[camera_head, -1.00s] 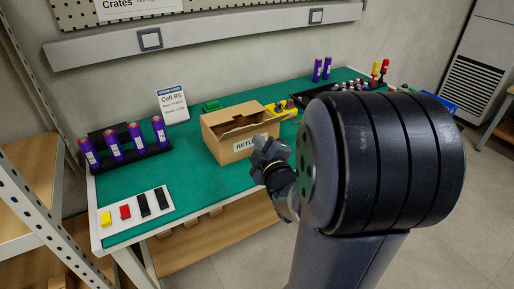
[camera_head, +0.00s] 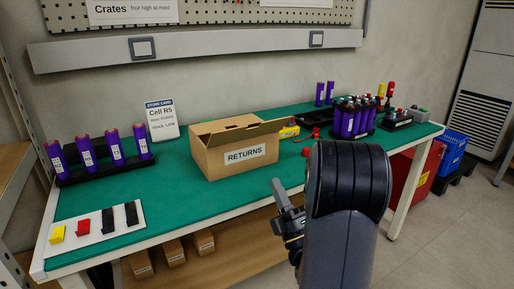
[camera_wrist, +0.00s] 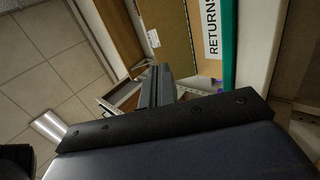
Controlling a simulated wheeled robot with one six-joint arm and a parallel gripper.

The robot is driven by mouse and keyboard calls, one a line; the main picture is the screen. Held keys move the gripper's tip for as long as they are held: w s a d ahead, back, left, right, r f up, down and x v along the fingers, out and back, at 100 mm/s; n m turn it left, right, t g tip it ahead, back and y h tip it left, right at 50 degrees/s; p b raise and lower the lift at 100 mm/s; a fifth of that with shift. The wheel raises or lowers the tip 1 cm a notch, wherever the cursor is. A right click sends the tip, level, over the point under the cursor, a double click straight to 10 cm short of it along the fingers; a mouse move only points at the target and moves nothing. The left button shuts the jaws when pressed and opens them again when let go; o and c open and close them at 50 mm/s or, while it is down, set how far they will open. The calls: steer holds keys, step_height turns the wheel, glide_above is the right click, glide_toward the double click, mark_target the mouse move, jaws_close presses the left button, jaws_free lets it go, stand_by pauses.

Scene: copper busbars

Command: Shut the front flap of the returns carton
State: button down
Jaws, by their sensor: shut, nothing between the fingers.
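The returns carton (camera_head: 228,163) is a brown cardboard box with a white RETURNS label, standing upright on the green bench mat near its front edge. Its front flap (camera_head: 250,134) stands up, tilted, along the top front edge and juts past the right corner. The back flap also looks raised; the inside is mostly hidden. My gripper (camera_head: 279,197) is shut and empty, in front of the bench, below and right of the carton, apart from it. In the wrist view, the gripper (camera_wrist: 155,88) shows dark fingers, with the carton (camera_wrist: 167,35) beyond, turned sideways.
A rack of purple cells (camera_head: 105,160) and a white board with coloured blocks (camera_head: 95,225) lie left. A holder of purple cells (camera_head: 352,122) and a black tray (camera_head: 315,117) stand right. A sign card (camera_head: 162,120) stands behind. The mat before the carton is clear.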

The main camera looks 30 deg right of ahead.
mark_target(252, 129)
steer(key=p+x, duration=0.1)
steer(key=x, duration=1.2)
steer(key=shift+w+r, duration=0.2)
steer(key=shift+r, duration=0.05)
